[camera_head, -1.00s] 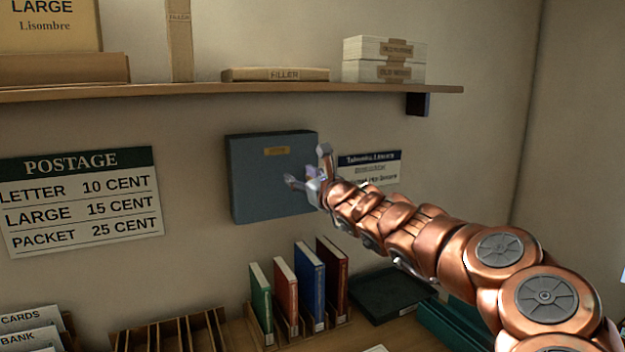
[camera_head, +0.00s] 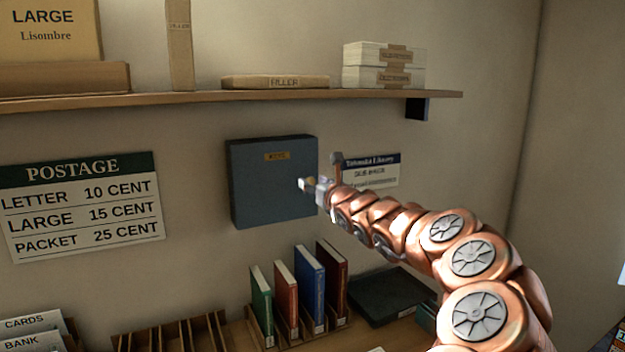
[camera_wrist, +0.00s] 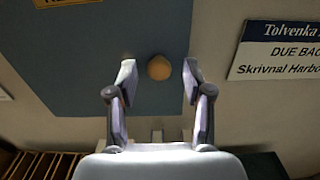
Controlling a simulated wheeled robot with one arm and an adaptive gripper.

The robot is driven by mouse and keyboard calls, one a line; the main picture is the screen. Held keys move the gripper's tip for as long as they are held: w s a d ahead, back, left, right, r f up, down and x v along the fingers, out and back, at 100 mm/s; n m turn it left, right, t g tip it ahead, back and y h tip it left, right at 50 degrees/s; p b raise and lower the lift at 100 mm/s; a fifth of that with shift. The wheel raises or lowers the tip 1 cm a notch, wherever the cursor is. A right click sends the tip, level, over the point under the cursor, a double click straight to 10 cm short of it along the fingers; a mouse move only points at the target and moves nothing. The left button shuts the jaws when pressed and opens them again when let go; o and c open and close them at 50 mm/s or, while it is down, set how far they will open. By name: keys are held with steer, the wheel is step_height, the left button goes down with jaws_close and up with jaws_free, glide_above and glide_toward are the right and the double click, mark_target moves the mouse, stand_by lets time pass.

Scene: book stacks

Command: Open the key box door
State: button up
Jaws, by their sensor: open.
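The key box (camera_head: 262,190) is a dark blue-grey box on the wall below the shelf, with a small tan label (camera_head: 277,156) near its top. Its door looks shut. In the wrist view the door (camera_wrist: 130,25) fills the upper middle, and a round brass-coloured knob (camera_wrist: 159,67) sticks out near its edge. My gripper (camera_head: 322,176) is at the right side of the box. In the wrist view my gripper (camera_wrist: 157,80) is open, with one finger on each side of the knob and clear gaps to it. I cannot tell how far the fingertips are from the door.
A library sign (camera_head: 372,170) hangs just right of the box, beside my gripper. The wooden shelf (camera_head: 200,95) runs above. Upright books (camera_head: 300,285) and a dark tray (camera_head: 388,292) stand below. A postage sign (camera_head: 82,205) is at left.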

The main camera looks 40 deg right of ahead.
steer(key=shift+w+d, duration=0.15)
steer(key=shift+w, duration=0.45)
steer(key=shift+c, duration=0.3)
jaws_close()
